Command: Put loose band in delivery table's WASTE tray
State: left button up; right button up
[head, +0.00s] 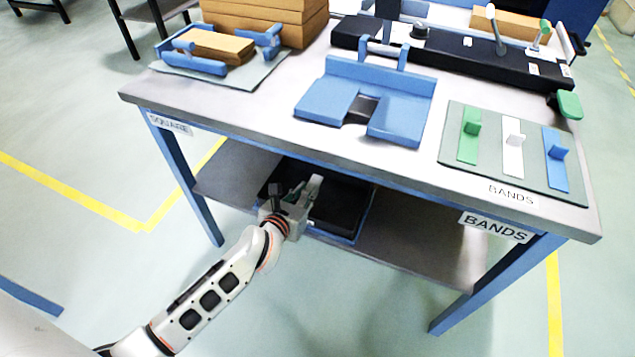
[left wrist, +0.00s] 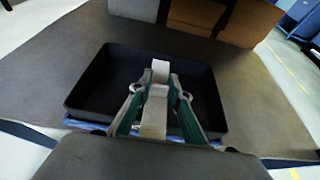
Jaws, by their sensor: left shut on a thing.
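My left gripper (head: 297,194) is at the front of the table's lower shelf, by a black open tray (head: 342,205). In the left wrist view my left gripper (left wrist: 157,108) is shut on a pale band (left wrist: 154,112), held between its green-sided fingers. The band's pale upright end (left wrist: 160,71) shows against the tray's inside. The black tray (left wrist: 88,83) lies just beyond and under the fingers, and its visible floor looks empty. I see no WASTE label on it. The height of the band above the tray is hard to tell. My right gripper is not in view.
The tabletop (head: 262,112) overhangs the shelf (head: 235,175). On it are a blue fixture (head: 400,120), a black device (head: 470,55), brown blocks (head: 285,22) and a BANDS mat (head: 485,165) with green, white and blue bands. A green part (head: 569,104) sits at the right edge.

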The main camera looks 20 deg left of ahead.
aim_at(316, 183)
pick_arm(q)
jog(key=w, duration=0.5)
jog(key=shift+f+b, duration=0.25)
jog(key=shift+b, duration=0.1)
jog(key=shift+w+d+r, duration=0.1)
jog(key=shift+w+r, duration=0.05)
jog(key=shift+w, duration=0.7)
notch_tip(316, 183, down, 3)
jog(key=shift+r+b, duration=0.1)
jog(key=shift+b, duration=0.6)
jog(key=shift+f+b, duration=0.3)
jog(key=shift+f, duration=0.35)
jog(key=shift+w+r, duration=0.15)
jog(key=shift+r, duration=0.25)
jog(key=shift+f, duration=0.65)
jog(key=shift+f+b, duration=0.1)
jog(key=shift+b, duration=0.2)
jog(key=o, duration=0.7)
jog(key=shift+o, duration=0.2)
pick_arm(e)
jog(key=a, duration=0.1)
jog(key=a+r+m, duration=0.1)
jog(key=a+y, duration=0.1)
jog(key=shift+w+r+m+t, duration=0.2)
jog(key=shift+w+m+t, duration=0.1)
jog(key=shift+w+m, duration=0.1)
